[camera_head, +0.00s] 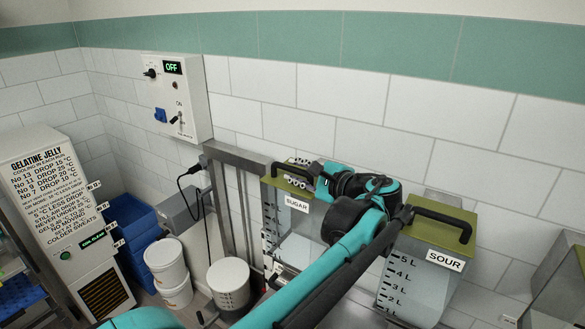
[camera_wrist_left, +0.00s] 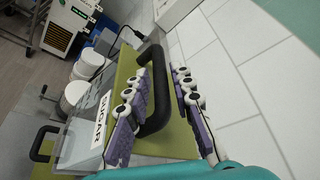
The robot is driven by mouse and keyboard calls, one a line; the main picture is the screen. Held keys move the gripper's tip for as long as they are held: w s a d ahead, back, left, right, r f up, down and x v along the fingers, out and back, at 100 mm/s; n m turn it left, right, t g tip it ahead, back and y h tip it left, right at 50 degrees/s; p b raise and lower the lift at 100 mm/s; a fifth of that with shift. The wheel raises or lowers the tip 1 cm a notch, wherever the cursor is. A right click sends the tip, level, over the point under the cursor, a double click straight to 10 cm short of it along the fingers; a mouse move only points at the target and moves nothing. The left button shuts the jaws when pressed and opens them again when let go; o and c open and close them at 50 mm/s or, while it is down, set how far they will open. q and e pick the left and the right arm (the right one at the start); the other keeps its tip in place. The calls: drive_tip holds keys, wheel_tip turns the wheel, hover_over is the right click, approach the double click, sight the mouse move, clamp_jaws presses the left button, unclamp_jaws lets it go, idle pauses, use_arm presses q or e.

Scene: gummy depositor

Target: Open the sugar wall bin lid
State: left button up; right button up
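The sugar wall bin (camera_head: 285,225) is a clear box with a SUGAR label and level marks on the tiled wall. Its olive lid (camera_wrist_left: 128,68) lies on top and looks shut. The black arched lid handle (camera_wrist_left: 157,110) shows in the left wrist view. My left gripper (camera_head: 290,171) is over this lid. In the left wrist view its two purple-padded fingers (camera_wrist_left: 161,72) are apart, on either side of the handle. I cannot tell whether they touch it. My arm hides part of the bin in the head view. My right gripper is not in view.
The SOUR bin (camera_head: 425,275) with an olive lid and black handle hangs to the right. A control box (camera_head: 180,98) is on the wall at left. White buckets (camera_head: 230,283), blue crates (camera_head: 135,225) and a gelatine jelly machine (camera_head: 62,215) stand at the left.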

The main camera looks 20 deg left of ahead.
use_arm(q)
drive_tip(key=shift+x, duration=1.05)
drive_tip(key=shift+s+d, duration=0.1)
drive_tip(key=shift+d, duration=0.2)
drive_tip(key=shift+a, duration=0.1)
clamp_jaws()
drive_tip(key=shift+r, duration=0.1)
